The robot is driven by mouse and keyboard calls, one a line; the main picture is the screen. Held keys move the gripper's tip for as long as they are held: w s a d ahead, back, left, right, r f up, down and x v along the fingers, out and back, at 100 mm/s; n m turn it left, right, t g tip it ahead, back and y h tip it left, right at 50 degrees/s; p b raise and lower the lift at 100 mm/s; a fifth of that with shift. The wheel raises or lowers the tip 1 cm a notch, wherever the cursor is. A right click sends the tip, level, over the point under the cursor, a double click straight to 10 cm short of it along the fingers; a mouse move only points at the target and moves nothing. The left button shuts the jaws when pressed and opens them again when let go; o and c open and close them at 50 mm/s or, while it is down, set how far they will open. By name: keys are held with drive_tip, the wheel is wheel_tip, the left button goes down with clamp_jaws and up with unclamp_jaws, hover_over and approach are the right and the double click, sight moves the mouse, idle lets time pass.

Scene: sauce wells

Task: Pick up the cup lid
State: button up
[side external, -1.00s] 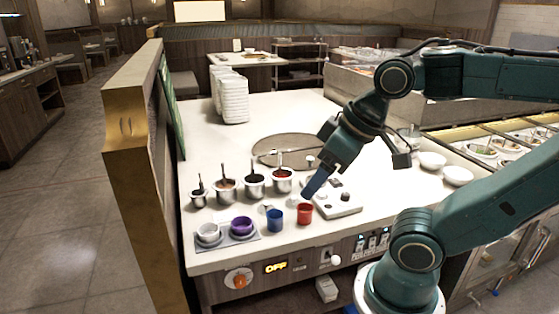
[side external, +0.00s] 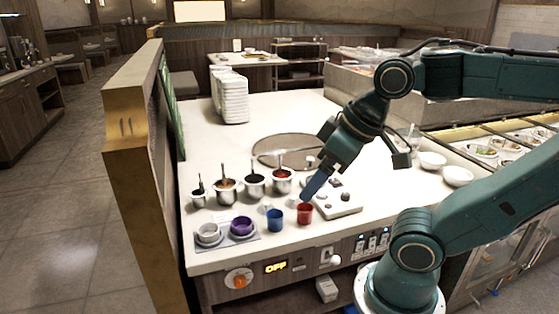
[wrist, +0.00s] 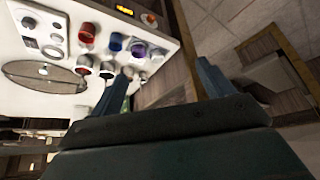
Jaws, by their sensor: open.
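My gripper (side external: 312,188) is open and empty; its blue fingers slant down and left, just behind the red cup (side external: 305,212) in the side view. I cannot tell whether they touch anything. I cannot clearly make out the cup lid; a small pale object (side external: 293,202) beside the fingertips is too small to identify. A blue cup (side external: 275,219) stands left of the red one. A purple cup (side external: 241,226) and a white cup (side external: 208,233) sit in a grey tray. In the wrist view my gripper (wrist: 165,80) has its fingers spread wide, and the red cup (wrist: 87,32) shows upper left.
Several metal sauce pots (side external: 254,185) with utensils stand in a row behind the cups. A white panel with dark knobs (side external: 346,209) lies right of my fingers. A stack of white containers (side external: 233,98) stands farther back. White bowls (side external: 457,175) are at right.

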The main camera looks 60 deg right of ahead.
drive_tip(key=m+g, duration=0.6)
drive_tip(key=m, duration=1.4)
hover_over(293, 197)
wheel_tip(293, 197, down, 15)
drive_tip(key=shift+f, duration=0.2)
drive_tip(key=shift+s+f, duration=0.1)
drive_tip(key=shift+f, duration=4.2)
